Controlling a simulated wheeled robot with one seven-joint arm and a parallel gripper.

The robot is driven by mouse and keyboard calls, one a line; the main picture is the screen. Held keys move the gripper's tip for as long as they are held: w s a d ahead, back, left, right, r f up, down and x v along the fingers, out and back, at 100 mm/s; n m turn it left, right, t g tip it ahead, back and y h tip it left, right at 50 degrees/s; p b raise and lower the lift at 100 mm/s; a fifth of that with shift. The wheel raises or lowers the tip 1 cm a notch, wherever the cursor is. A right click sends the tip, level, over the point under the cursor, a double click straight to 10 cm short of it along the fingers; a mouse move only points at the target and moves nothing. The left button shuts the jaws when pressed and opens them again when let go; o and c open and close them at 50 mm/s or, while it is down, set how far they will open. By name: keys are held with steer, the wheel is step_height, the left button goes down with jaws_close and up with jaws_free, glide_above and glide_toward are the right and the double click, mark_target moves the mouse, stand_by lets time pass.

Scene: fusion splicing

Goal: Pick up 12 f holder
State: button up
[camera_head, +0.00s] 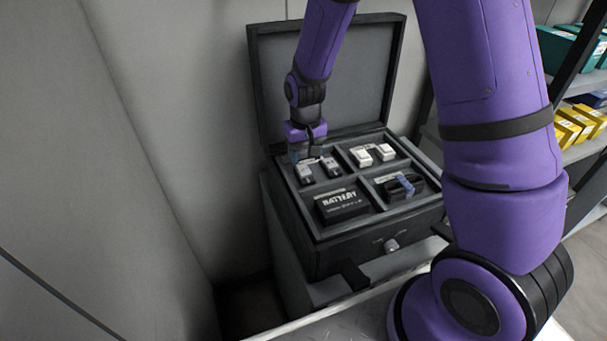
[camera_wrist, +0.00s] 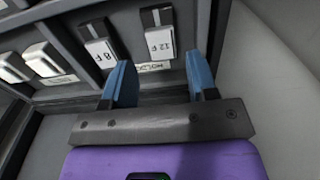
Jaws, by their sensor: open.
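The 12 F holder (camera_wrist: 160,42) is a black piece with a white label reading "12 F", in a compartment of the dark case. In the head view it appears to be the left one of two dark holders (camera_head: 305,173). The 8 F holder (camera_wrist: 99,50) sits beside it. My gripper (camera_wrist: 158,58) is open, with two blue fingers. In the wrist view, one finger lies toward the gap between the two holders and the other to the right of the 12 F holder. In the head view my gripper (camera_head: 307,154) is over that compartment; contact cannot be told.
The open case (camera_head: 318,255) has its lid (camera_head: 355,75) raised behind my gripper. Compartment dividers and walls stand close around. Other compartments hold white holders (camera_head: 372,154), a black battery box (camera_head: 341,204) and a dark strapped item (camera_head: 399,187). Shelves (camera_head: 585,150) stand at right.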

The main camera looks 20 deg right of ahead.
mark_target(304, 170)
steer(key=shift+w+f, duration=0.2)
steer(key=shift+f, duration=1.35)
steer(key=shift+w+f, duration=0.15)
steer(key=shift+f, duration=1.4)
steer(key=c, duration=0.7)
steer(key=shift+c, duration=0.2)
steer(key=shift+r, duration=0.15)
